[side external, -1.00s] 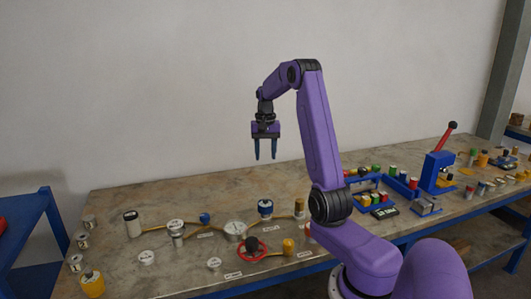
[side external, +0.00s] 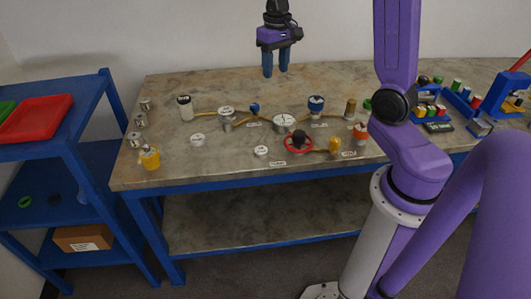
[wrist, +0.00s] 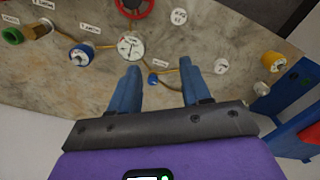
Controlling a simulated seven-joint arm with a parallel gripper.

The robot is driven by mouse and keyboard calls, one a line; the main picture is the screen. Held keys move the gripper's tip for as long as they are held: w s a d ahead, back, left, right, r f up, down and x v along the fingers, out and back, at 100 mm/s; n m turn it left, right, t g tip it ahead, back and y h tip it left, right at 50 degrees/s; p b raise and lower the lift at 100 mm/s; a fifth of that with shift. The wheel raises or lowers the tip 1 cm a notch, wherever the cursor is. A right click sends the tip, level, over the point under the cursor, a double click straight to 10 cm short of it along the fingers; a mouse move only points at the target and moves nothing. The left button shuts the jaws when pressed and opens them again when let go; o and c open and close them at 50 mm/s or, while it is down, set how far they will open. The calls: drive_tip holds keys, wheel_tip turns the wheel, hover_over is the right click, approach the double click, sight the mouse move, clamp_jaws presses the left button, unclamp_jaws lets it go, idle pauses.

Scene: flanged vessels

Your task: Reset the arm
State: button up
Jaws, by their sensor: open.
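My gripper (side external: 276,70) is purple with two blue fingers pointing down. It is raised above the back part of the workbench (side external: 200,85), clear of everything on it. Its fingers are apart with nothing between them. In the wrist view, the fingers (wrist: 160,90) are spread over the bench, with a round gauge (wrist: 131,45) and a small blue knob (wrist: 152,79) seen beyond them.
On the bench stand flanged vessels, a red handwheel (side external: 299,143), a blue-topped vessel (side external: 316,105) and a yellow container (side external: 150,158). A blue shelf with a red tray (side external: 38,118) stands at left. Blue racks (side external: 460,103) are at right. Air around the gripper is free.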

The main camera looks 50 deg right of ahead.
drive_tip(key=s+a+n, duration=0.4)
drive_tip(key=s+a, duration=0.1)
drive_tip(key=a, duration=0.3)
drive_tip(key=s+a+f+n, duration=0.1)
drive_tip(key=s+a+n, duration=0.3)
drive_tip(key=s, duration=0.6)
drive_tip(key=s+a+f+n, duration=0.1)
drive_tip(key=s+a+n, duration=0.3)
drive_tip(key=s+n, duration=0.3)
drive_tip(key=s, duration=0.4)
drive_tip(key=shift+f, duration=0.15)
drive_tip(key=shift+o, duration=0.3)
